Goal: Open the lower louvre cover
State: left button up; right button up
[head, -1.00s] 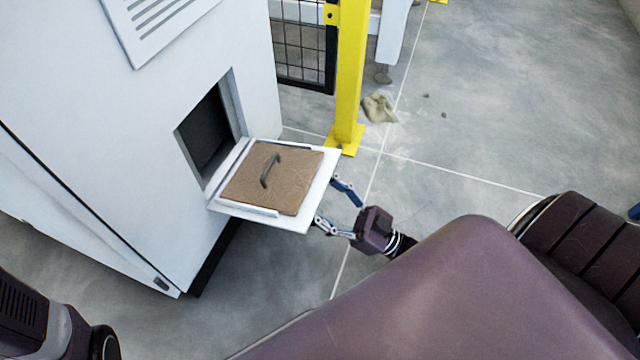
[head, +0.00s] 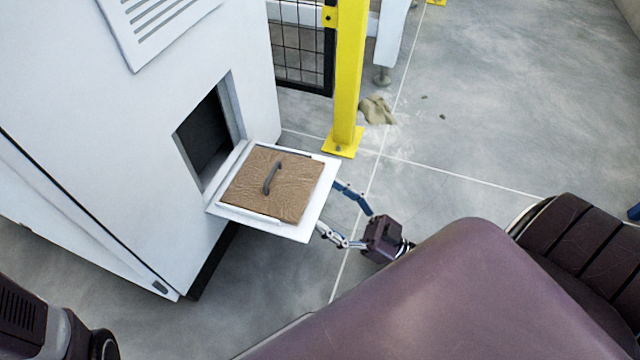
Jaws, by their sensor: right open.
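The lower louvre cover (head: 313,226) is swung down on the white cabinet and stands out roughly level from the lower edge of the opening. A brown filter panel with a dark handle (head: 290,191) lies on its inner face. The dark square opening (head: 205,140) is uncovered. My right gripper (head: 336,208) is open at the cover's outer edge, its fingers spread beside that edge; whether they touch it I cannot tell. My left gripper is not in view; only part of my left arm shows at the lower left.
An upper louvre cover (head: 150,22) is on the cabinet (head: 90,110) above the opening. A yellow post (head: 346,85) with black mesh fence (head: 300,45) stands behind the cover. A beige rag or heap (head: 377,110) lies on the floor.

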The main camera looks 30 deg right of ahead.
jog(key=shift+v, duration=2.1)
